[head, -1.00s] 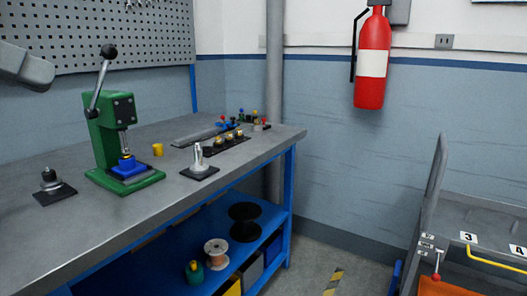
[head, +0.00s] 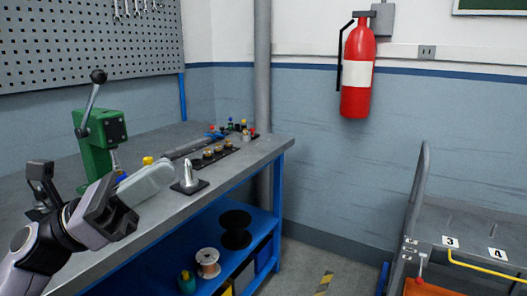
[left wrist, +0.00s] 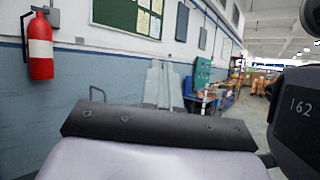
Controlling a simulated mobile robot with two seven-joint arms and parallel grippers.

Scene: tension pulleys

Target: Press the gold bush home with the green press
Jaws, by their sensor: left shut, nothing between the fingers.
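The green press (head: 104,133) stands on the workbench at the left of the head view, its black-knobbed lever (head: 91,98) raised. Its base and most of the blue block (head: 122,173) under the ram are hidden behind my left gripper (head: 164,171). A small yellow-gold piece (head: 148,161) stands just right of the press, partly hidden; I cannot tell whether it is the bush. My left gripper is shut and empty, in front of the press, its pale fingers pointing right. The fingers also show in the left wrist view (left wrist: 164,84). My right gripper is not in view.
A silver pin on a black plate (head: 188,179) stands right of the fingers. Spools (head: 208,262) sit on the blue lower shelf. A cart (head: 465,245) stands at the right.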

